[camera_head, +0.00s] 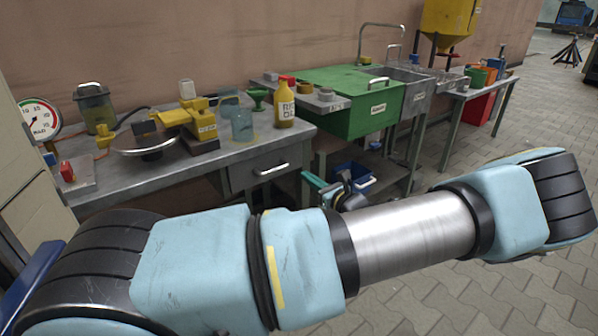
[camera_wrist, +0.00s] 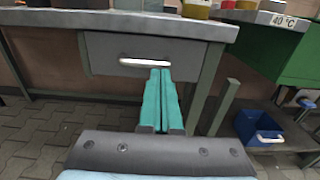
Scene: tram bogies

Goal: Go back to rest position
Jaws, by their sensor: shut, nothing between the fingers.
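My gripper shows in the wrist view as two teal fingers (camera_wrist: 162,100) lying side by side, shut with nothing between them. They point at the grey bench's drawer front, and their tips overlap the drawer handle (camera_wrist: 145,63) in the picture; I cannot tell how far apart they are. In the head view, the teal fingers (camera_head: 314,184) show in part beyond my arm, in front of the benches and low down. My blue arm stretches across the lower half of that view and hides part of the floor.
A grey workbench (camera_head: 110,182) holds a gauge, a yellow device and a yellow bottle (camera_head: 285,106). A green unit (camera_head: 362,112) with a sink stands right of it. A blue bin (camera_wrist: 262,130) sits low beneath. Paved floor (camera_head: 535,85) is open at right.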

